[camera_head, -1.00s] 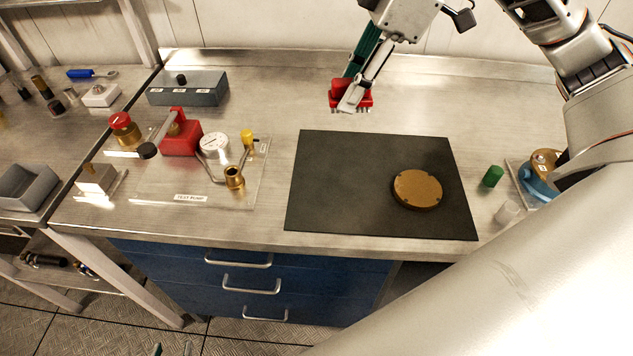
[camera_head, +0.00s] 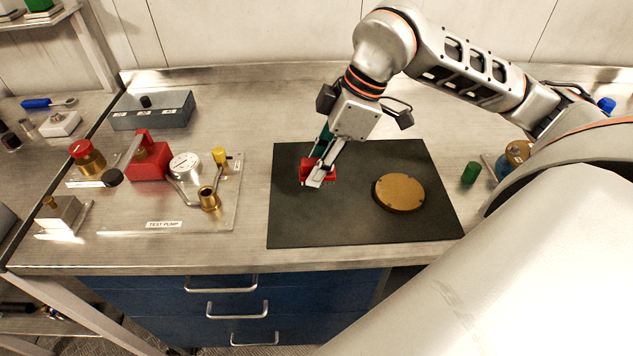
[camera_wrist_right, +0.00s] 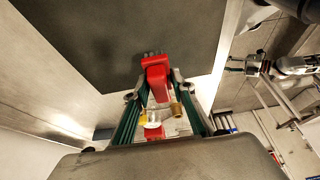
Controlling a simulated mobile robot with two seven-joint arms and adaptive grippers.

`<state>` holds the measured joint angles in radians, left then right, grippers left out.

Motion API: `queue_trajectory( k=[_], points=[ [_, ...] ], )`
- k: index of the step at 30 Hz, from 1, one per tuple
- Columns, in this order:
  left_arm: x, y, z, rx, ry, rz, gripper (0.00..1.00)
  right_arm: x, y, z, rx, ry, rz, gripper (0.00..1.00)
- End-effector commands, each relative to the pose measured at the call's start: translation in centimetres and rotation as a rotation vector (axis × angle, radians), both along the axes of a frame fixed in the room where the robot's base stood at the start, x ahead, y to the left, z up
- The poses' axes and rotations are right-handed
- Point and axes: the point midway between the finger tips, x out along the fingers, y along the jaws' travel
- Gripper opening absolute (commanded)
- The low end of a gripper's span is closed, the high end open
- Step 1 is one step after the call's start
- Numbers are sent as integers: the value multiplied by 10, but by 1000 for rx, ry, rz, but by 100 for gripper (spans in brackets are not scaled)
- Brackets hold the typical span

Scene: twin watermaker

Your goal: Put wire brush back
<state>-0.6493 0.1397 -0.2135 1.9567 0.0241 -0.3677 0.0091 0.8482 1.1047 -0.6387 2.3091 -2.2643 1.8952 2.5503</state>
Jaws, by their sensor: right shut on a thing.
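The wire brush, a red block with short bristles (camera_head: 308,170), is over the left part of the dark mat (camera_head: 300,225). My right gripper (camera_head: 317,182) is shut on it, with the arm reaching in from the right. I cannot tell whether the bristles touch the mat. In the right wrist view the red brush (camera_wrist_right: 157,72) sits between the fingertips, bristles at its far end by the mat (camera_wrist_right: 100,35). What looks like my left gripper (camera_wrist_right: 240,64) shows small at the right of that view; its jaws are unclear.
A round bronze disc (camera_head: 399,192) lies on the mat, right of the brush. A test pump panel (camera_head: 165,215) with red and brass parts stands left. A green cylinder (camera_head: 471,173) stands right of the mat. A grey box (camera_head: 155,122) is at back left. Bench behind the mat is clear.

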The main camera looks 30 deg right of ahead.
Motion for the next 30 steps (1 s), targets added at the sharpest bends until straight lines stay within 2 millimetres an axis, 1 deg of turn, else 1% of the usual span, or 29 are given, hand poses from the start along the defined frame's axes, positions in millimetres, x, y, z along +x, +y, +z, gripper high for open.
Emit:
queue_trajectory(
  k=[1,5,7,12,14,21,25,26,27,28,30],
  points=[
    [0,0,-1,0,1,0,40,0,0,-5,0,1,0,4],
    [0,0,-1,0,0,0,40,0,0,-10,0,0,1,4],
    [0,0,-1,1,0,1,40,-1,0,-17,0,2,1,4],
    [1,0,-2,-1,-2,1,40,-1,0,-41,0,3,1,4],
    [1,0,-2,-1,-3,1,40,-1,0,-46,0,2,2,4],
    [1,0,-1,-1,-4,2,40,0,0,-46,1,-1,1,4],
    [0,0,-5,-1,-1,1,40,0,0,-50,0,0,1,4],
    [0,0,-5,-1,-2,1,40,0,0,-50,0,0,1,27],
    [0,1,-4,0,-2,1,40,0,0,-49,0,0,1,38],
    [0,0,-4,0,-2,1,40,0,0,-49,0,0,1,41],
    [1,1,-4,0,-2,1,40,0,0,-49,0,0,1,41]
  ],
)
